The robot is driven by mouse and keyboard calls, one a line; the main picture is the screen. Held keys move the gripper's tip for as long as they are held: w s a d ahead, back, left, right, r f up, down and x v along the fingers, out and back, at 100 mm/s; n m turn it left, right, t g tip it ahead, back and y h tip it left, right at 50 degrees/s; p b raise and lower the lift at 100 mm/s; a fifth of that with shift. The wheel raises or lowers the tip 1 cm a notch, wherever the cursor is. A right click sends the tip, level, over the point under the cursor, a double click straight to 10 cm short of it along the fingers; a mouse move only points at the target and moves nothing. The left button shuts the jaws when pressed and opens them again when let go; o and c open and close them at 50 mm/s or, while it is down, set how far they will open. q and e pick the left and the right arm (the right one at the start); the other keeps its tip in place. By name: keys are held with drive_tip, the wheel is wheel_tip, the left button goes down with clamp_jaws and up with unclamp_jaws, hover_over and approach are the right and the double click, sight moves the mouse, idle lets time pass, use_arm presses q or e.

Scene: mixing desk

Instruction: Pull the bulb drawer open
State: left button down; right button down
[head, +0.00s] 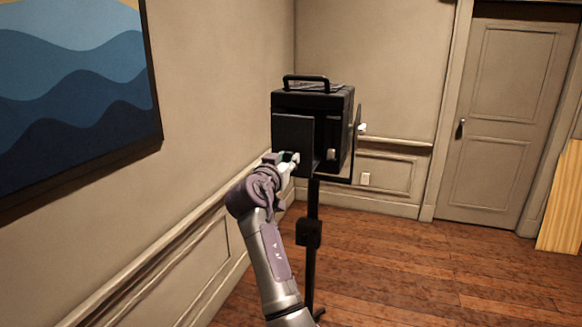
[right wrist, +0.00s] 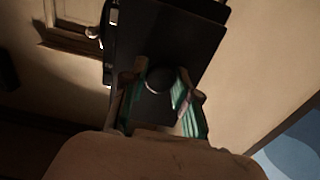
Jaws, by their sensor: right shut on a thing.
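A black box-shaped device (head: 340,103) with a top handle stands on a black pole. A flat dark panel (head: 293,135), seemingly the bulb drawer's front, covers its left part and seems to stand out from the body; I cannot tell how far. My right gripper (head: 292,160) is at this panel's lower edge. In the right wrist view the green-padded fingers (right wrist: 163,98) are shut on a dark round knob (right wrist: 159,79) on the panel (right wrist: 180,45). In the head view the knob is hidden by the gripper. My left gripper is not in view.
The black stand pole (head: 313,205) carries a clamp block (head: 309,233) beside my right forearm. A thin plate with a white knob (head: 362,128) juts from the device's right side. A wall with a picture (head: 75,75) is at left. The wooden floor (head: 420,270) at right is clear.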

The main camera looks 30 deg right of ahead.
drive_tip(key=shift+v, duration=0.8)
drive_tip(key=shift+w+d, duration=0.1)
drive_tip(key=c, duration=0.9)
unclamp_jaws()
drive_tip(key=shift+o, duration=0.2)
drive_tip(key=v, duration=0.7)
drive_tip(key=shift+a, duration=0.2)
